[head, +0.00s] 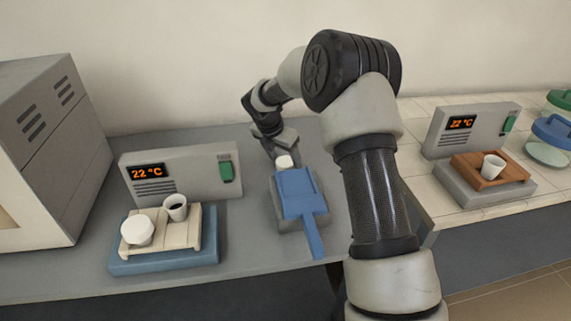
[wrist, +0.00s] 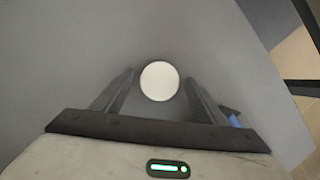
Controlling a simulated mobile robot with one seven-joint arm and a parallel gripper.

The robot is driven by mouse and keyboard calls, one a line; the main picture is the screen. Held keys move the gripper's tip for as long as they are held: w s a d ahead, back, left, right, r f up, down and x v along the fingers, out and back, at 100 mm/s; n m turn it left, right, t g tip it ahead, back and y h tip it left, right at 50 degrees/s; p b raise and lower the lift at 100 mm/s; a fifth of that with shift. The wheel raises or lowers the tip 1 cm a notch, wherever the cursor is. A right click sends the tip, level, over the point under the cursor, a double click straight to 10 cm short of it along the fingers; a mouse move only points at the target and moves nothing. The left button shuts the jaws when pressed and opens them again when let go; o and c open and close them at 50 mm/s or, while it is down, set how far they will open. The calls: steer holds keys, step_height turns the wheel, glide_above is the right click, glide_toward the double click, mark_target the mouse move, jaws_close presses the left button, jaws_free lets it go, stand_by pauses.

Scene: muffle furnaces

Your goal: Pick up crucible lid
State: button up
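A small white round piece, which looks like the crucible lid (head: 284,162), sits under my gripper (head: 279,148) at the far end of the blue shovel-shaped tray. In the wrist view the lid (wrist: 159,81) is a plain white disc between the two dark fingers of my gripper (wrist: 160,76). The fingers are open, with a narrow gap showing on each side of the disc. I cannot tell how high the fingertips are above the surface under the lid.
The blue tray (head: 298,193) lies on a grey block with its handle toward the front. At left, a pale slatted plate (head: 187,240) holds a cup (head: 176,207) and a white round vessel (head: 138,230). A wooden tray (head: 503,171) with a cup stands at right.

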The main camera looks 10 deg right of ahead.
steer(key=c, duration=0.8)
steer(key=shift+o, duration=0.2)
